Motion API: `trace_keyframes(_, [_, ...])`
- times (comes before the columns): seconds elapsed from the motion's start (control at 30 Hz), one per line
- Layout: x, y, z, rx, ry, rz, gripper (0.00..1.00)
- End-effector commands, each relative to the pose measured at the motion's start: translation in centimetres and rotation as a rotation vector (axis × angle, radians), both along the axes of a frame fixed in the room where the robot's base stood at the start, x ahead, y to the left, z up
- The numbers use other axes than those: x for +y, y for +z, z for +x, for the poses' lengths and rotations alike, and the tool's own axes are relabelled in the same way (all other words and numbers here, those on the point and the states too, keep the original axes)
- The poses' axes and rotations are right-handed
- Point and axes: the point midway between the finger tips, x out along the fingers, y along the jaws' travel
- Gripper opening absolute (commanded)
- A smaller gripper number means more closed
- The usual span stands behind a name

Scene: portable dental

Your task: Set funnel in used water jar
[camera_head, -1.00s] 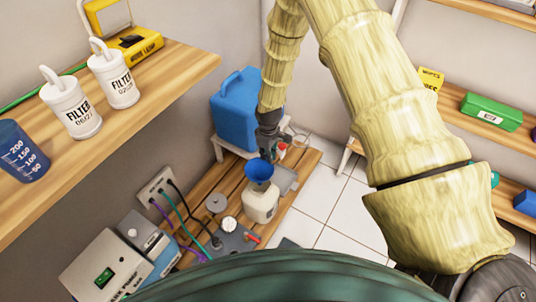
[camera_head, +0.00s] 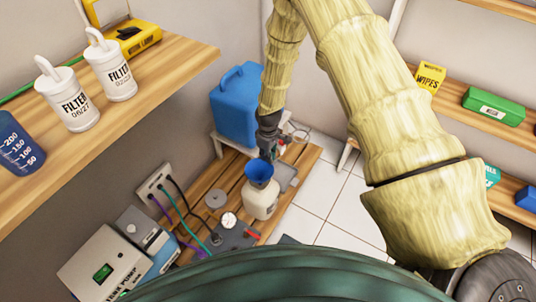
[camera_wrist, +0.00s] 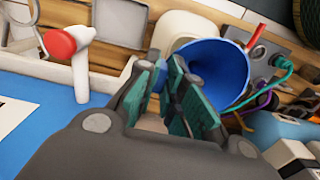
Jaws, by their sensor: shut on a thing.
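The blue funnel (camera_head: 260,172) sits at the mouth of the cream-coloured jar (camera_head: 262,203) on the low slatted wooden stand. My gripper (camera_head: 268,150) reaches down from above, just behind the funnel. In the wrist view my gripper (camera_wrist: 176,92) has its green-padded fingers closed on the near rim side of the funnel (camera_wrist: 212,72). The pale jar (camera_wrist: 182,28) shows behind the funnel there. The funnel hides the jar's neck, so I cannot tell how deep its spout sits.
A blue jerrycan (camera_head: 237,103) with a red-and-white tap (camera_wrist: 66,43) stands behind my gripper. A grey pump plate with a gauge (camera_head: 229,219) lies left of the jar, with cables beside it. A shelf with filter bottles (camera_head: 68,97) is at upper left. Floor tiles at right are clear.

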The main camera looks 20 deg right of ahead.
Motion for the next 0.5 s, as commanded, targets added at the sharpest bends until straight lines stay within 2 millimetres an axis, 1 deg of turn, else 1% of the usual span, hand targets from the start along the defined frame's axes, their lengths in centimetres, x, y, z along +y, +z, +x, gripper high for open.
trace_keyframes(0.5, [0.0, -1.8, 0.0, 0.000, 0.000, 0.000, 0.00])
